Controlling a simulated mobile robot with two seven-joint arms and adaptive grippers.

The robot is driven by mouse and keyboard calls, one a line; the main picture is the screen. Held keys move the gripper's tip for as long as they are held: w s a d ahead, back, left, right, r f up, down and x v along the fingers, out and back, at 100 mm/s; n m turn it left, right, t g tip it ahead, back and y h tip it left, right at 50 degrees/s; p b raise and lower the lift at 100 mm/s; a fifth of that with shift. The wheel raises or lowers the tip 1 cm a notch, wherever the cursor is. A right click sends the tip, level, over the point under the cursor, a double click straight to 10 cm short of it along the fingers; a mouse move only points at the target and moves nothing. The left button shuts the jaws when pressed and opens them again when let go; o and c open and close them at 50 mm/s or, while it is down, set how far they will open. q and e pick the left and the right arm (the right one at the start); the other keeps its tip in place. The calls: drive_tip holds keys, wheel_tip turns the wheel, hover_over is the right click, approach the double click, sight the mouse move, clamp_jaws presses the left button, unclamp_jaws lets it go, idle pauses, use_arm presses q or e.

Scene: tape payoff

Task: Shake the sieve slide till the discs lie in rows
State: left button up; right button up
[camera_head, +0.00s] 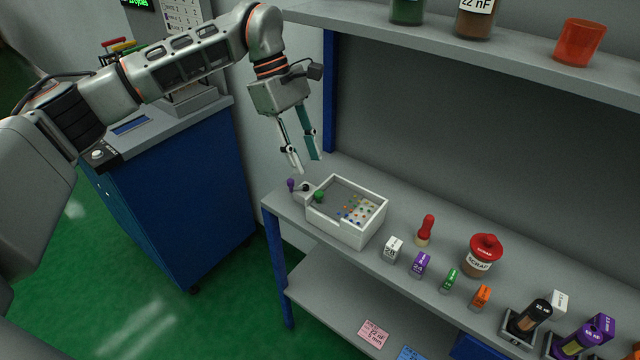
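A white open box (337,230) stands near the left end of the grey shelf. Inside it, small coloured discs (357,209) lie on a pale plate on the right side; they are too small to tell whether every one sits in a row. The sieve slide is not clearly told apart from the box. A purple knob (291,185) sticks out at the box's left end, and a green knob (319,196) sits at its left inner edge. My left gripper (307,164) hangs above and behind the knobs, its fingers apart with nothing between them. My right gripper is not in view.
Right of the box stand a red-topped dropper (426,231), small labelled blocks (393,248) and a red-lidded scrap jar (484,255). An upper shelf (450,38) holds an orange cup (579,42). A blue post (330,95) rises behind my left gripper.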

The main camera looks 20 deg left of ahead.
sight(318, 192)
use_arm(q)
drive_tip(key=x, duration=0.7)
drive_tip(key=shift+d+f, duration=0.15)
drive_tip(key=shift+f, duration=0.1)
clamp_jaws()
